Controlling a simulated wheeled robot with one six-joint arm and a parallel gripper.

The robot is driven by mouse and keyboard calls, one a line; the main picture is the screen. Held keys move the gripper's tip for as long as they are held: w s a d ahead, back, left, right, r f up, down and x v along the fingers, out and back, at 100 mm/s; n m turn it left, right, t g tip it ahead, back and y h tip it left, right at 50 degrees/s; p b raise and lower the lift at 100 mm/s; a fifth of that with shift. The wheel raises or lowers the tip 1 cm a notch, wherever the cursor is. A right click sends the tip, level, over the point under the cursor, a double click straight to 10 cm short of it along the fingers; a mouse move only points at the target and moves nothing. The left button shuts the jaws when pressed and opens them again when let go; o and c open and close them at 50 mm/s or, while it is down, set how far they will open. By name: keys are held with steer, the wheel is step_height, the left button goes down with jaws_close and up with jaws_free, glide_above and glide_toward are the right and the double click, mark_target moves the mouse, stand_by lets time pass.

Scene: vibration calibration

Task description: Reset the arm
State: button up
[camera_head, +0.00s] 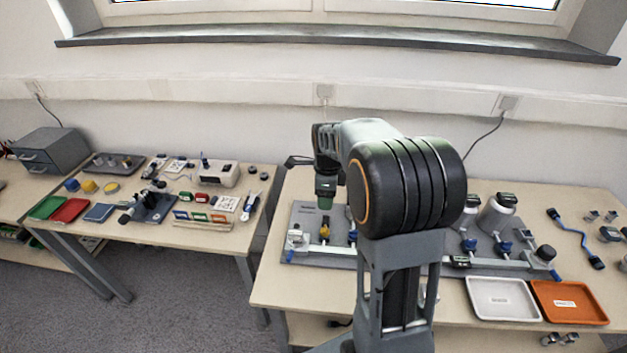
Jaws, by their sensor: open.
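My arm (405,190) rises in the middle of the camera_head view and bends over toward the back of the right-hand table. My gripper (325,198) hangs at its far end, pointing down above the left part of a grey fixture plate (307,215). It is open, and I see nothing held in it. The fingertips are small and partly dark, so their exact gap is hard to make out. My arm hides the middle of the plate.
The right table (275,285) also bears a white tray (502,312), an orange tray (567,290) and a blue cable (575,235). The left table (190,240) holds red, green and blue trays and small parts. A wall and sill (330,35) stand behind.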

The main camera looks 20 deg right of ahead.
steer(key=s+a+r+n+t+p, duration=0.1)
steer(key=s+a+r+n, duration=0.3)
steer(key=s+n, duration=0.4)
steer(key=s+a+r+n+t+p, duration=0.2)
steer(key=s+a+r+n, duration=0.3)
steer(key=n, duration=1.1)
steer(key=shift+s+a+t+p, duration=0.4)
steer(key=shift+s+p, duration=0.45)
steer(key=shift+s, duration=0.85)
steer(key=shift+c, duration=0.3)
